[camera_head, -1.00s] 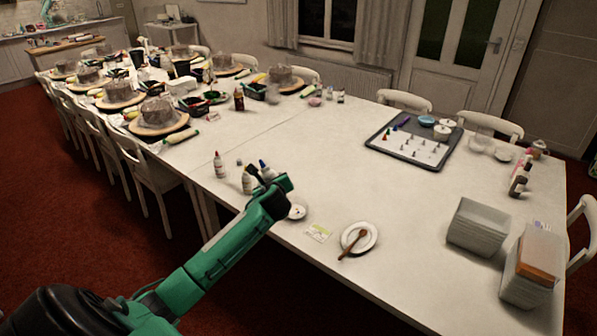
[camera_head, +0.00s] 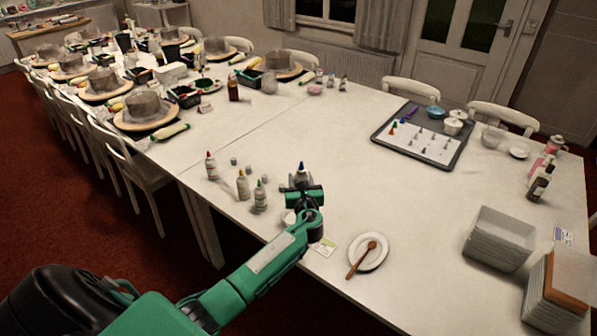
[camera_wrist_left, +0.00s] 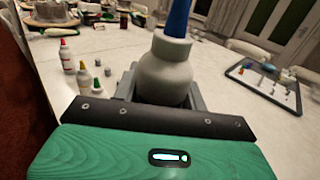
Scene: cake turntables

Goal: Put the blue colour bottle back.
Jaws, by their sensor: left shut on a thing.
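The blue colour bottle (camera_head: 301,170) has a white body and a blue tip. My left gripper (camera_head: 301,187) is shut on it and holds it upright, right of the other bottles. In the left wrist view the bottle (camera_wrist_left: 166,72) stands between the fingers, its tip cut off by the top edge. A red-tipped bottle (camera_head: 211,167), an orange-tipped bottle (camera_head: 243,187) and a green-tipped bottle (camera_head: 260,197) stand in a slanting row on the table. I cannot tell whether the held bottle touches the table. My right gripper is not in view.
Several small pots (camera_head: 249,170) stand just behind the bottle row. A white plate with a wooden spoon (camera_head: 369,252) and a card (camera_head: 324,246) lie near the front edge. A grey tray (camera_head: 376,135) lies farther back. The middle of the white table (camera_head: 330,150) is clear.

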